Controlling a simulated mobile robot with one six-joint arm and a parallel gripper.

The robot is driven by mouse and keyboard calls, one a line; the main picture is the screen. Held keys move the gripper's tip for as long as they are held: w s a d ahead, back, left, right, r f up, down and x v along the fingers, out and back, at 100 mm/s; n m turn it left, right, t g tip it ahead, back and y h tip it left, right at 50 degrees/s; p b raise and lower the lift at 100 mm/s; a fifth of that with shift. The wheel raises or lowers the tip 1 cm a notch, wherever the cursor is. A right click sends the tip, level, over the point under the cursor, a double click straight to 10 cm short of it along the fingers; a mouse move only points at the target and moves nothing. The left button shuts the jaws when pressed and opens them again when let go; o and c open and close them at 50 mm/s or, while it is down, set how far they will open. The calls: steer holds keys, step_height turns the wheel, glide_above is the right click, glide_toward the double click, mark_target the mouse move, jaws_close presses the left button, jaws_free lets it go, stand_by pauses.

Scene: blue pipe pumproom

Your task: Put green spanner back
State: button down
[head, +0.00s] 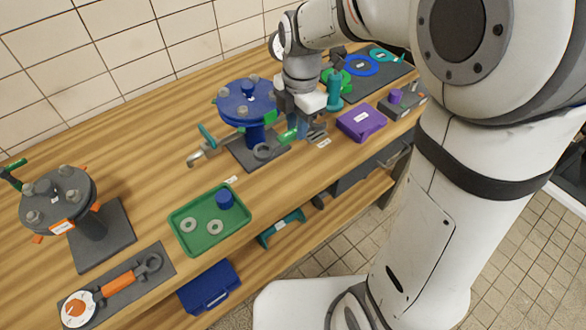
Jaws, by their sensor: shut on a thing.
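The green spanner shows a short green handle (287,135), with a grey ring-like end at its lower left, in front of the blue flanged valve (247,100). My gripper (299,128) points down at the right of the valve and is shut on the green spanner. My fingers hide part of the handle. I cannot tell whether the spanner touches the valve's dark base plate (246,156) or is held just above it.
A green tray (180,236) with grey rings and a blue cup, a purple box (361,121) and a teal-green upright piece (334,92) stand nearby. An orange-handled spanner (118,284) lies on a dark mat at lower left.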

mark_target(296, 180)
step_height(296, 180, down, 17)
steer(key=shift+s+r+p, duration=0.1)
steer(key=shift+r+p, duration=0.05)
steer(key=shift+p, duration=0.25)
steer(key=shift+f, duration=0.25)
steer(key=c, duration=1.3)
jaws_free()
steer(key=shift+r, duration=0.1)
steer(key=shift+o, duration=0.2)
